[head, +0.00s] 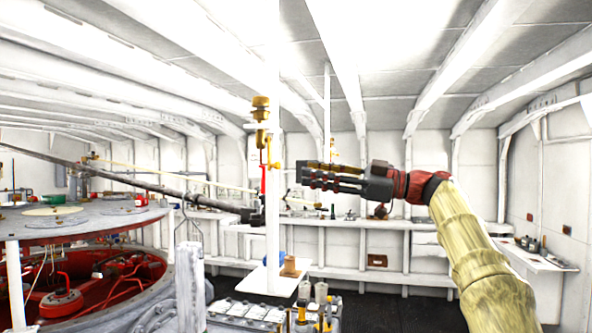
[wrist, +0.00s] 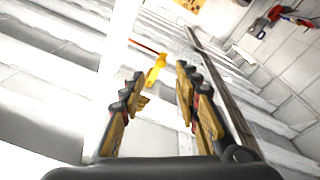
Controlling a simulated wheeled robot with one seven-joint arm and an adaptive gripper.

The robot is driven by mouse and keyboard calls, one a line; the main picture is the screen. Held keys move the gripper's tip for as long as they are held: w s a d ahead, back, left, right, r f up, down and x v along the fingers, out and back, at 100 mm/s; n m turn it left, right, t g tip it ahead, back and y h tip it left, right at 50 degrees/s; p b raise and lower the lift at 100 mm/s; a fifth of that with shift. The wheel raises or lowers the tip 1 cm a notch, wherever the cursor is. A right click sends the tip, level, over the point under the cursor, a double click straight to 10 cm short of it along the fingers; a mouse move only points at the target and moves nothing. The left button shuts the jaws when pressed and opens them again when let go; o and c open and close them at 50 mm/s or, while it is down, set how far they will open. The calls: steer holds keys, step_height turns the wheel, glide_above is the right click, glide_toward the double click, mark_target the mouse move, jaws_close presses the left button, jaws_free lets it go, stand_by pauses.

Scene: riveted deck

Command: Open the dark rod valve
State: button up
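A long dark rod (head: 150,187) slopes down from the far left to a dark fitting (head: 250,215) beside a white post (head: 272,230). I cannot tell which part of it is the valve's handle. In the wrist view a long dark rod (wrist: 222,85) runs past the right-hand fingers. My gripper (head: 303,174) is just right of the post, higher than the rod's end, pointing left. In the wrist view my gripper (wrist: 160,76) has its fingers apart with nothing held between them. A yellow piece (wrist: 155,71) shows past the fingertips.
A brass fitting (head: 261,125) and a red handle (head: 263,181) are on the post, close to my gripper. A round red-and-grey machine (head: 85,228) fills the left. Benches (head: 390,224) line the back wall. The dark floor (head: 400,305) at right looks clear.

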steer(key=shift+v, duration=1.15)
